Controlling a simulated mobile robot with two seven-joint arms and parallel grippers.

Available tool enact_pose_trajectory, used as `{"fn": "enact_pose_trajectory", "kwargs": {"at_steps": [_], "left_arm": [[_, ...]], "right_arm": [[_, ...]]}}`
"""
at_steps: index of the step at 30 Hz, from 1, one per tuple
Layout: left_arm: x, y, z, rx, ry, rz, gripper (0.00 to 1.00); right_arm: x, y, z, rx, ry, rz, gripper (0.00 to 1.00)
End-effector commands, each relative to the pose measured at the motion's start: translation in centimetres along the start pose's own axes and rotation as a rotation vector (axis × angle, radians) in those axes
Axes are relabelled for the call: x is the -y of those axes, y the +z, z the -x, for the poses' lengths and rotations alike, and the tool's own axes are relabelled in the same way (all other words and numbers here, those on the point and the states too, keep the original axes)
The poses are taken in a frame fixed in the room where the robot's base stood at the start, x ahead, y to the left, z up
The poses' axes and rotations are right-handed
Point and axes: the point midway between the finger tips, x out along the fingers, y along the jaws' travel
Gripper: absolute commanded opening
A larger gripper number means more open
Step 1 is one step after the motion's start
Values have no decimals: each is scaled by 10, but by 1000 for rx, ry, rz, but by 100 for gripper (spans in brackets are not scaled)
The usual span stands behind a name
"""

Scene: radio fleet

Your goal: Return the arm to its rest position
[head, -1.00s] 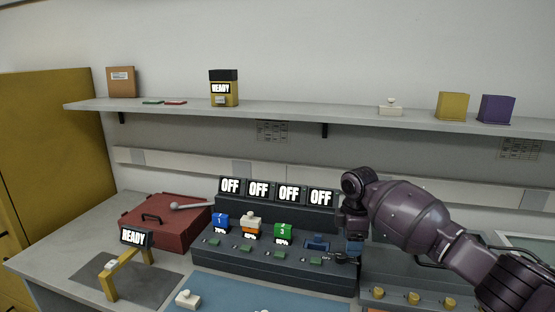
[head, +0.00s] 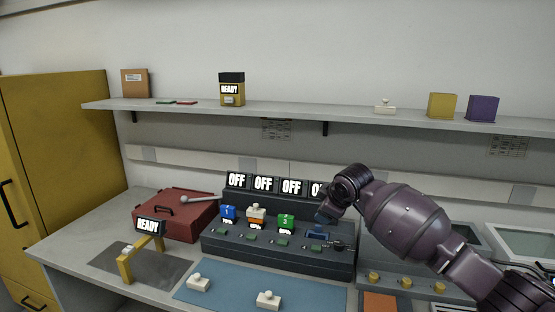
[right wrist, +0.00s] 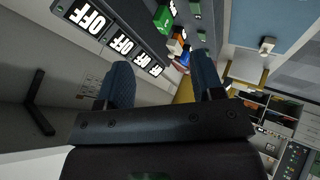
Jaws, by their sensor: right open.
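My right arm (head: 405,220) comes in from the right in the head view. Its gripper (head: 322,217) is in front of the charging dock's upper right part and covers part of the fourth OFF sign. In the right wrist view the two blue-grey fingers (right wrist: 163,82) are wide apart with nothing held between them. The dark dock (head: 270,253) holds a blue unit (head: 228,212), a white and orange unit (head: 256,215) and a green unit (head: 286,222). A low blue piece (head: 318,236) sits at its fourth place. My left gripper does not show.
A shelf (head: 300,112) runs above the bench. A red case (head: 175,215) and a yellow stand (head: 140,262) with a READY sign are left of the dock. A blue mat (head: 235,290) with white pieces lies in front. A grey panel with yellow knobs (head: 406,286) is at right.

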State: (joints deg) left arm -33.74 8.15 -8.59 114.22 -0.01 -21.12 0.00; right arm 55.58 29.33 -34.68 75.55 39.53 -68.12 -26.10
Motion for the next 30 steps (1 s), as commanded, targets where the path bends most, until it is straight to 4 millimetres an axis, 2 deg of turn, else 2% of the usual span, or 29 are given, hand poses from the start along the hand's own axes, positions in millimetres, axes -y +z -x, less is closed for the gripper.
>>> {"fn": "enact_pose_trajectory", "kwargs": {"at_steps": [5,11,20,26,30], "left_arm": [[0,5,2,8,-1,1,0],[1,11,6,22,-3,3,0],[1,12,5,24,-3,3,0],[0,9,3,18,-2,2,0],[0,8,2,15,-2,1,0]], "right_arm": [[25,-13,-2,-221,120,-118,61],[61,1,0,-421,203,-264,61],[117,60,12,-593,295,-463,61],[157,113,24,-626,353,-575,61],[188,156,32,-608,390,-641,61]]}}
